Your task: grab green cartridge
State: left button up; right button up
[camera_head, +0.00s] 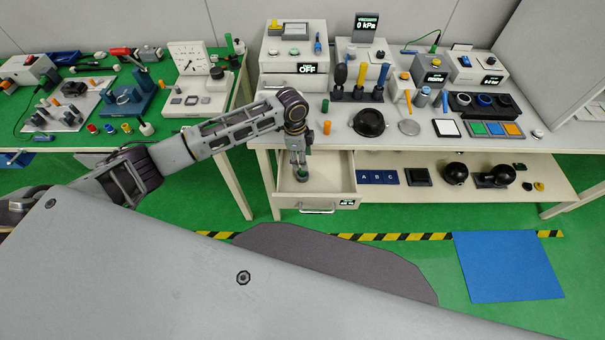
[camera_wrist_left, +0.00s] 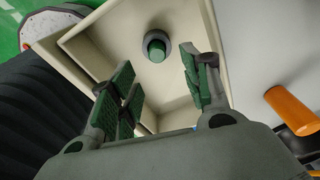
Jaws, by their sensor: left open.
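A green cylinder (camera_wrist_left: 156,49), which looks like the green cartridge, sits in a dark grey ring or cup inside the open drawer (camera_wrist_left: 103,41). My left gripper (camera_head: 300,174) points down over the drawer. In the left wrist view its green-padded fingers (camera_wrist_left: 158,84) are spread apart, with nothing between them. The cylinder is beyond the fingertips, apart from them. My right gripper is not in view.
An orange cylinder (camera_head: 327,127) stands on the white table (camera_head: 285,128) above the drawer, with a small green object (camera_head: 325,106) behind it. A black bowl (camera_head: 369,122) is to the right. The lower shelf holds black parts.

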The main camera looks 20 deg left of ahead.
aim_at(302, 174)
pick_arm(q)
jog(key=shift+d+f, duration=0.1)
jog(key=shift+f, duration=0.8)
jog(key=f, duration=0.3)
jog(key=shift+s+f, duration=0.2)
jog(key=shift+f, duration=0.7)
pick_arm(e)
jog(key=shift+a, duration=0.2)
